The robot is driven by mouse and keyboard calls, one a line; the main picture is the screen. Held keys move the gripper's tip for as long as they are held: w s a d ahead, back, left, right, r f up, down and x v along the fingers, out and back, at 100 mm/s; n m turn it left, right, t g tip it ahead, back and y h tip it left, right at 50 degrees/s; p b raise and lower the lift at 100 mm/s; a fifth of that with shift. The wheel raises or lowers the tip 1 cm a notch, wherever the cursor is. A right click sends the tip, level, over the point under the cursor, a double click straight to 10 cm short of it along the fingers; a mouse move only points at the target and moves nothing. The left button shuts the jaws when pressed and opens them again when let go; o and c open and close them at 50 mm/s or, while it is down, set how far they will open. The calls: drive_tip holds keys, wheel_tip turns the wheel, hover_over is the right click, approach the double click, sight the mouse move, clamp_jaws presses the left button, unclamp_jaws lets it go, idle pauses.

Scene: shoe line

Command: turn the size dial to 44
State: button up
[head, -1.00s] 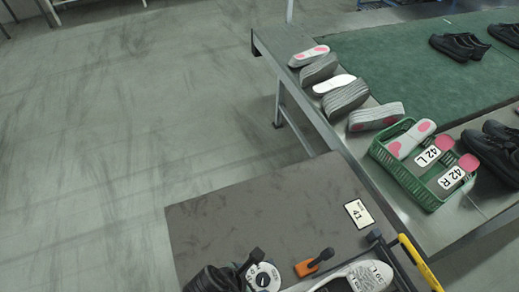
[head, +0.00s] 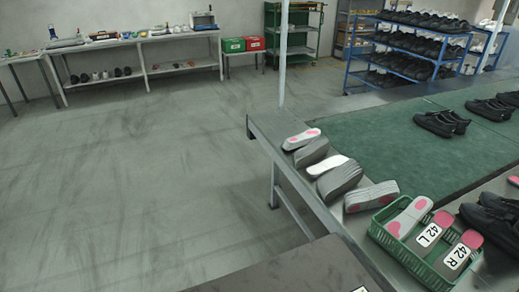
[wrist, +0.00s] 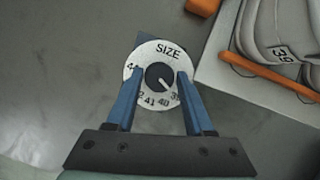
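The size dial (wrist: 158,47) shows in the wrist view as a white disc marked SIZE, with numbers around its rim. Its dark round knob (wrist: 158,77) has a pale pointer line aimed to the lower right, toward the 39 and 40 marks. The 44 mark is at the left of the disc, partly covered by a finger, and 43 is hidden. My gripper (wrist: 160,73) is open, with one blue finger on each side of the knob. A small gap seems to show on both sides; contact cannot be told. The dial is outside the head view.
In the wrist view, a pale shoe part marked 39 (wrist: 281,53) and an orange bar (wrist: 268,75) lie right of the dial. In the head view, a green crate (head: 408,262) holds insoles labelled 42 on the metal-edged bench. Shoes stand beyond it.

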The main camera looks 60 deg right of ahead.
clamp_jaws()
